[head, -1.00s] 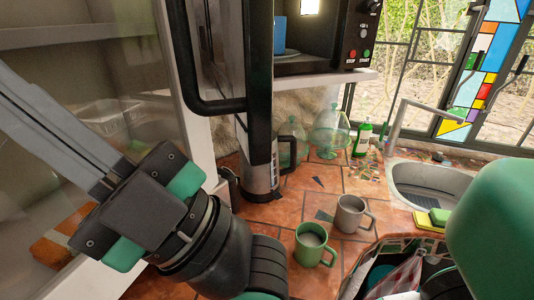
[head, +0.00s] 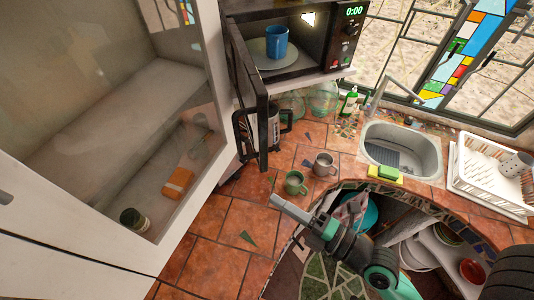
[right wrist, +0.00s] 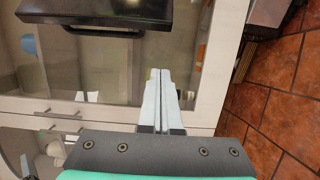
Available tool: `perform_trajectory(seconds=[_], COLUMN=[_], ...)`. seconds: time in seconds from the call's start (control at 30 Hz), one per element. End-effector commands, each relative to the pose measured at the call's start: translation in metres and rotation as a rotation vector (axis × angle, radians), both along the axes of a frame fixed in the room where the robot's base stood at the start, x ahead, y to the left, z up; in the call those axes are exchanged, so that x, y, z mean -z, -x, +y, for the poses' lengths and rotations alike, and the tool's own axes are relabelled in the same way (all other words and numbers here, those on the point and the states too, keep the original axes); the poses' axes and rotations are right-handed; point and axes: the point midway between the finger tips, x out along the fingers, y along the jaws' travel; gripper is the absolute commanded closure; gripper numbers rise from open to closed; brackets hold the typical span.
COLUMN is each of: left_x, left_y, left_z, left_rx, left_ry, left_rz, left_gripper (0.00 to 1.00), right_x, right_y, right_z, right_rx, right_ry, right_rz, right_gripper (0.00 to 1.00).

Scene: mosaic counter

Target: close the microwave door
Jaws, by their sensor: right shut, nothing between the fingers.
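The microwave (head: 345,40) stands on a shelf at the top of the head view. Its dark door (head: 250,95) is swung wide open toward me, at the left of the cavity. A blue mug (head: 277,42) stands on the turntable (head: 262,55) inside. My right gripper (head: 279,202) is shut and empty, below the door and apart from it in the head view. Its closed fingers also show in the right wrist view (right wrist: 160,75), below a dark panel with a bar (right wrist: 100,10) that looks like the door. My left gripper is not in view.
A glass-fronted white cabinet (head: 70,190) fills the left. A green mug (head: 295,184), a grey mug (head: 324,165) and a coffee press (head: 273,125) stand on the tiled counter (head: 225,225). The sink (head: 400,145) and dish rack (head: 490,175) are at right.

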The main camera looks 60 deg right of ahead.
Motion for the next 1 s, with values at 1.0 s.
perform_trajectory(seconds=[1.0], left_x=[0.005], left_y=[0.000], left_z=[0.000], left_rx=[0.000], left_ry=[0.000], left_rz=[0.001], left_gripper=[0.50], right_x=[0.000], right_y=[-0.080], right_z=[-0.030], right_rx=[0.006], right_ry=[0.000], right_rz=[0.000], right_gripper=[1.00])
